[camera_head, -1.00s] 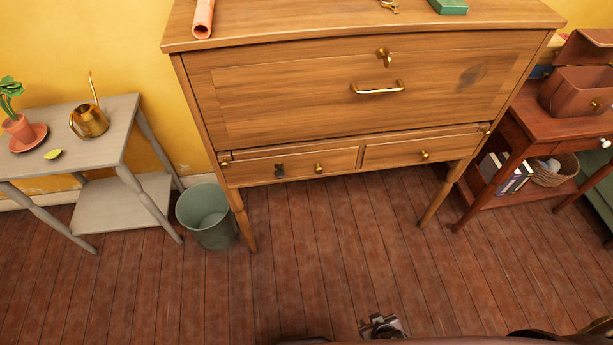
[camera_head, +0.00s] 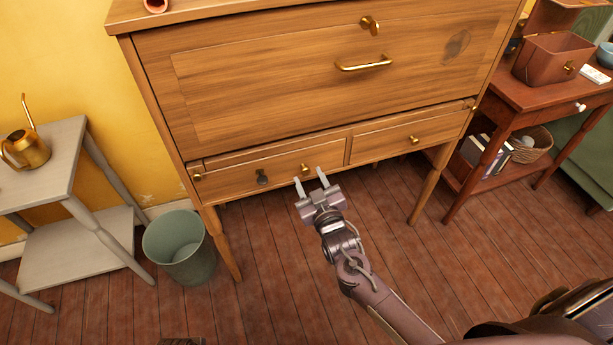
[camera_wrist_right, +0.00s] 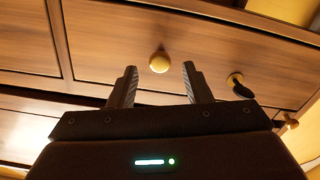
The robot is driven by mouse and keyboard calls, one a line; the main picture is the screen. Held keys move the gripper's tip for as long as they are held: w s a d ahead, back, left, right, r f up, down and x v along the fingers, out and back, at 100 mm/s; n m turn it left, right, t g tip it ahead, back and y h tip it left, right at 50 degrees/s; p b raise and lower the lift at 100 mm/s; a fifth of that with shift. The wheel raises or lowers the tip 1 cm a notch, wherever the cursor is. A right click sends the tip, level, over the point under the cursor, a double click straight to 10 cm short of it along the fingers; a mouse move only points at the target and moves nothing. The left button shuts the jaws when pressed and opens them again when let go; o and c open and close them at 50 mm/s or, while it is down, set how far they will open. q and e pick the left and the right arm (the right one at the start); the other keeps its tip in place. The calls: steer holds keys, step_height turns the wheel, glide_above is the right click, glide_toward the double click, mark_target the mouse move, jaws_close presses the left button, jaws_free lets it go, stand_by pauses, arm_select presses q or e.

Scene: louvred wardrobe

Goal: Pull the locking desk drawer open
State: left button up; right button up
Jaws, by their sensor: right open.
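The wooden desk (camera_head: 330,85) has two small drawers below its large front panel. The left drawer (camera_head: 225,184) has a brass knob (camera_head: 305,169) and a dark lock piece (camera_head: 262,179), and looks shut. The right drawer (camera_head: 385,148) has its own brass knob (camera_head: 414,140). My right gripper (camera_head: 311,181) is open, just in front of and below the left drawer's knob. In the right wrist view that knob (camera_wrist_right: 160,62) is centred slightly beyond the open fingertips, not gripped, with the lock piece (camera_wrist_right: 238,86) to its right. My left gripper does not show.
A green bin (camera_head: 180,248) stands by the desk's left front leg. A grey side table (camera_head: 40,170) with a brass watering can (camera_head: 25,148) is at left. A red-brown table (camera_head: 530,97) stands close on the right.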

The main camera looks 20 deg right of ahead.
steer(key=shift+w, duration=1.15)
steer(key=shift+c, duration=0.3)
jaws_close()
